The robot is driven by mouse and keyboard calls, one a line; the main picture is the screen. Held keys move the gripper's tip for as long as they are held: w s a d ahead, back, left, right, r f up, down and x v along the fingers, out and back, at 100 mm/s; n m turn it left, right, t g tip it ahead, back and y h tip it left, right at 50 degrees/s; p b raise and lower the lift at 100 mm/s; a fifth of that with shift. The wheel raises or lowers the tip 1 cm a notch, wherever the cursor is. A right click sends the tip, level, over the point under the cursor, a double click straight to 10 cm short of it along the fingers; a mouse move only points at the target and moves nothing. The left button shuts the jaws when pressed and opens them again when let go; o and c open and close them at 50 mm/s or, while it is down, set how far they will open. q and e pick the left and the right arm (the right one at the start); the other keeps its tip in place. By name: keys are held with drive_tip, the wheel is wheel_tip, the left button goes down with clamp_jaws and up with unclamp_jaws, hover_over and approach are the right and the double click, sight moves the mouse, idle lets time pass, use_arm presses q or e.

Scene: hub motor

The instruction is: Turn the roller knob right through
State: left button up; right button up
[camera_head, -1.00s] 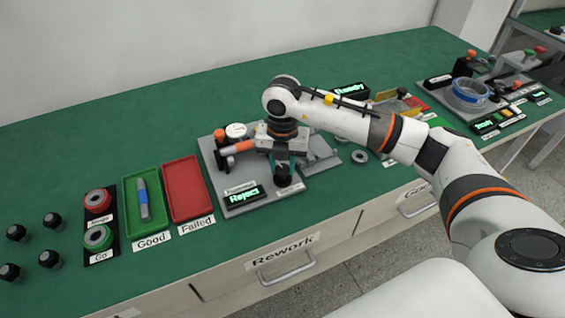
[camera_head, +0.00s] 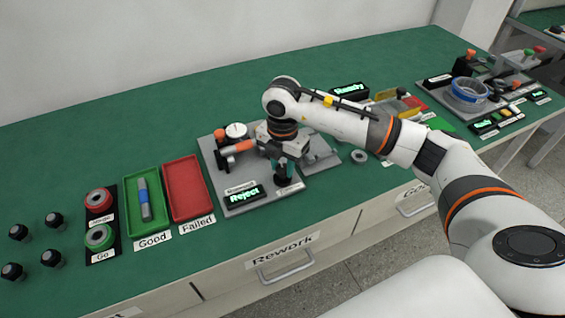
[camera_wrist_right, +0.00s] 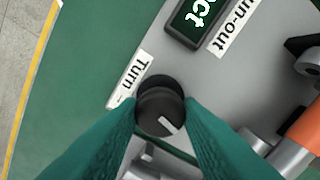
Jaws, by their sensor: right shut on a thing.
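The roller knob (camera_wrist_right: 160,100) is a black round knob with a pale pointer line on its top, which points to the lower right in the right wrist view. A "Turn" label (camera_wrist_right: 128,82) lies beside it. My right gripper (camera_wrist_right: 160,118) is shut on the knob, one teal finger on each side. In the head view the right gripper (camera_head: 283,172) points down at the front right of the grey run-out fixture (camera_head: 222,170), and the fingers partly hide the knob. The fixture's display (camera_head: 245,195) reads "Reject". My left gripper is not in view.
A dial gauge (camera_head: 236,131) and an orange-handled part (camera_head: 238,147) stand on the fixture close to my right gripper. Red "Failed" (camera_head: 208,214) and green "Good" (camera_head: 129,205) trays are to the left. A grey ring (camera_head: 359,156) lies to the right.

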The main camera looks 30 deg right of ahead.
sight(283, 167)
drive_tip(key=shift+w+r, duration=0.1)
drive_tip(key=shift+r, duration=0.05)
drive_tip(key=o, duration=1)
wheel_tip(283, 167, up, 12)
drive_tip(key=shift+f+b, duration=0.1)
drive_tip(key=shift+b, duration=0.4)
